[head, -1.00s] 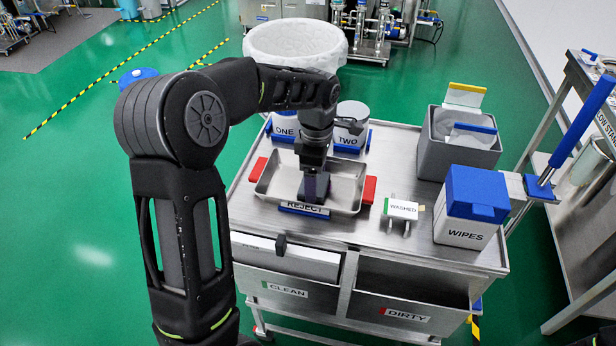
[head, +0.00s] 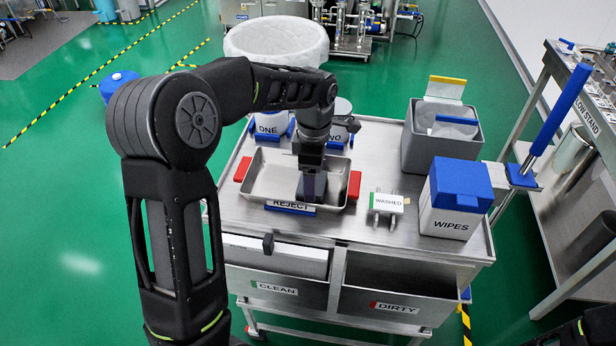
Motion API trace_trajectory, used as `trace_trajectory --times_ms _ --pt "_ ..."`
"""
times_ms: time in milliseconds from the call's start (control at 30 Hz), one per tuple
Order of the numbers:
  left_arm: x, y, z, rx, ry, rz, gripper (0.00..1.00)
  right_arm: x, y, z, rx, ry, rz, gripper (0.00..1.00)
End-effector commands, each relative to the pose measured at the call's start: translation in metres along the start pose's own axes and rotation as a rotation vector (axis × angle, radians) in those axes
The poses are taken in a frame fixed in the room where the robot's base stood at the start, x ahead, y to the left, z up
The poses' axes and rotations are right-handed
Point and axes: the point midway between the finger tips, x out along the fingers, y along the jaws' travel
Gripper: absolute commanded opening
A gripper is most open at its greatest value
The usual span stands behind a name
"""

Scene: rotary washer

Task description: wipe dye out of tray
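The steel tray (head: 268,183) with red end handles (head: 242,169) sits on the cart top, with a REJECT label (head: 291,206) at its front. My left gripper (head: 312,192) points down into the right half of the tray, low over or at its floor. A dark purplish patch shows at its tip; I cannot tell whether it is a held wipe, dye or the gripper itself. The finger opening is hidden. The tray floor to the left looks bare grey. The white WIPES box (head: 450,218) with a blue lid stands at the right.
Containers ONE (head: 271,124) and TWO (head: 339,124) stand behind the tray. A WASHED sign (head: 387,203) stands to its right. A grey bin (head: 435,150) is at the back right. CLEAN (head: 277,289) and DIRTY (head: 394,306) bins hang at the cart's front.

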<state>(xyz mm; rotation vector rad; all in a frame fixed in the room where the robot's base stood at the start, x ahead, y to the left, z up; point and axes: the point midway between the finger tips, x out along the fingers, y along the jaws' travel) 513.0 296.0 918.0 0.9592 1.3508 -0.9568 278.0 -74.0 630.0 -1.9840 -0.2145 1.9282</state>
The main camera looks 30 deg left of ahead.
Motion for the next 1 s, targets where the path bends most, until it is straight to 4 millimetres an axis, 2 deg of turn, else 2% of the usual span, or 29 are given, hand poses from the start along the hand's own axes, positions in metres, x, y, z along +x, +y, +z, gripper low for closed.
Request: trace_trajectory --times_ms 333,700,1000 --pt "0.001 0.000 0.000 0.001 -0.001 -0.001 0.44 0.000 0.000 0.000 0.000 0.000 0.000 0.00" --pt "-0.001 0.000 -0.022 0.000 0.000 0.000 0.44 -0.001 0.000 0.000 0.000 0.000 0.000 0.00" --pt "-0.002 0.000 -0.025 0.000 0.000 0.000 0.44 -0.001 0.000 0.000 0.000 0.000 0.000 0.00"
